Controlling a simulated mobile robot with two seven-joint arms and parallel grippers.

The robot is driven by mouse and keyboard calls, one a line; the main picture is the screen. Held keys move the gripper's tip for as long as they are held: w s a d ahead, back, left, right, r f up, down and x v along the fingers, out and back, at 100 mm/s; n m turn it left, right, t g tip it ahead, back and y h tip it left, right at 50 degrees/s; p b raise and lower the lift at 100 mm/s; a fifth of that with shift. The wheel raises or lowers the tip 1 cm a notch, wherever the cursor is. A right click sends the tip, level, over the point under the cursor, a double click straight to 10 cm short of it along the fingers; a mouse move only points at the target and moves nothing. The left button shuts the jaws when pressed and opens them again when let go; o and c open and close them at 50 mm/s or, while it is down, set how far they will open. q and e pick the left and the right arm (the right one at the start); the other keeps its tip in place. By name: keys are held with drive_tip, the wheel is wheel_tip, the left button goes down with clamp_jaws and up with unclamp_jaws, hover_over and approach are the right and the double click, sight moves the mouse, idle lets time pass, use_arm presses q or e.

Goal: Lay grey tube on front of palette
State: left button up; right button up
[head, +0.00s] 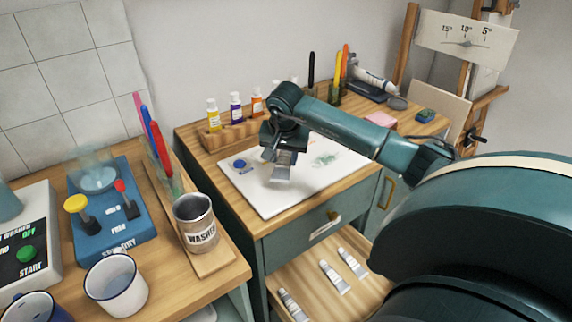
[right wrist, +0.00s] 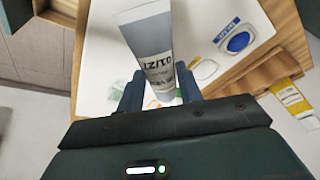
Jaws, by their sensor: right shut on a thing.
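The grey tube (head: 283,168) hangs in my right gripper (head: 279,150) above the white palette (head: 268,203). In the right wrist view the grey tube (right wrist: 150,40) stands out between the two fingers of my right gripper (right wrist: 160,92), its label facing the camera. The palette (right wrist: 105,45) lies flat beneath it, with a blue paint spot (head: 239,164) at its left and a green smear (head: 325,160) farther right. In the head view the tube's lower end appears close over the palette; I cannot tell whether it touches. My left gripper is not in view.
A wooden rack with paint bottles (head: 236,112) stands behind the palette. An open drawer (head: 318,300) below holds three tubes. On the left bench stand a washer can (head: 196,222), a white mug (head: 115,284) and a blue device (head: 112,215).

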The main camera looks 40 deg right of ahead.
sight(284, 162)
wheel_tip(284, 162, down, 4)
drive_tip(key=shift+r, duration=0.1)
drive_tip(key=shift+f, duration=0.25)
drive_tip(key=o, duration=0.8)
drive_tip(key=shift+o, duration=1)
drive_tip(key=shift+r, duration=0.2)
drive_tip(key=v, duration=1.2)
